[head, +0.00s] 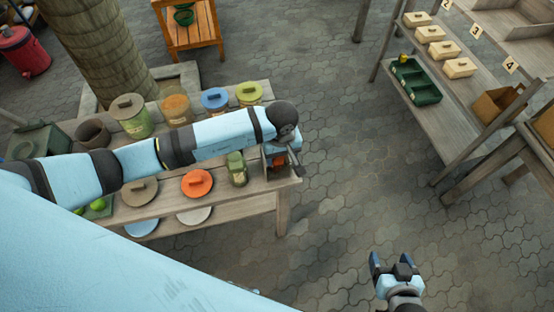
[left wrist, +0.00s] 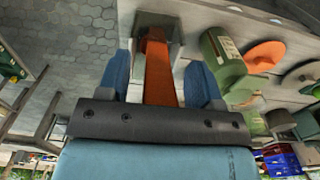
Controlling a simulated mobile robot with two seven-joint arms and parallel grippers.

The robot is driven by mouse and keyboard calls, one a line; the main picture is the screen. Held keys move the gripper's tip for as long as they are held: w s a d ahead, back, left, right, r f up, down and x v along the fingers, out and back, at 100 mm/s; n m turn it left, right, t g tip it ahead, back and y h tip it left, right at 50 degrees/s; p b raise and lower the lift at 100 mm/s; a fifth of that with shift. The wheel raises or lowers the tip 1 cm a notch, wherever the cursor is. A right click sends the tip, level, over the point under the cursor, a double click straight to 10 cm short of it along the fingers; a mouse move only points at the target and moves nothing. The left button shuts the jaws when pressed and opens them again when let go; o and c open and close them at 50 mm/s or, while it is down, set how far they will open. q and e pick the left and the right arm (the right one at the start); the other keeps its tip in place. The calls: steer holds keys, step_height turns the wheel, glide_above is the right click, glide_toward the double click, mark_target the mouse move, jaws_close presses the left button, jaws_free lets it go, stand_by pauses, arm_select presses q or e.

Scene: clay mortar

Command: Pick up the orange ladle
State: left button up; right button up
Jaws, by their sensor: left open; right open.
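The orange ladle (left wrist: 159,78) stands in a small box-like holder (left wrist: 182,38) at the table's right end. In the head view, a small orange part of the ladle (head: 277,161) shows below my left gripper (head: 284,152). In the left wrist view, my left gripper (left wrist: 158,60) is open, with one blue finger on each side of the ladle's orange handle. Gaps show between handle and fingers. The ladle's lower end is hidden in the holder. My right gripper (head: 389,257) is open and empty over the paved floor, far from the ladle.
A green canister (head: 237,170) and an orange lid (head: 197,183) are left of the holder. Several lidded jars (head: 215,99) stand behind my left arm on the wooden table (head: 240,203). A shelf (head: 450,110) with boxes stands at right. Paved floor between is clear.

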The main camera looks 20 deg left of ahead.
arm_select(q)
jaws_close()
steer(key=shift+r, duration=0.1)
step_height(320, 180, up, 20)
steer(key=b, duration=0.3)
steer(key=shift+b, duration=0.3)
steer(key=c, duration=0.7)
jaws_free()
steer(key=shift+c, duration=0.2)
jaws_close()
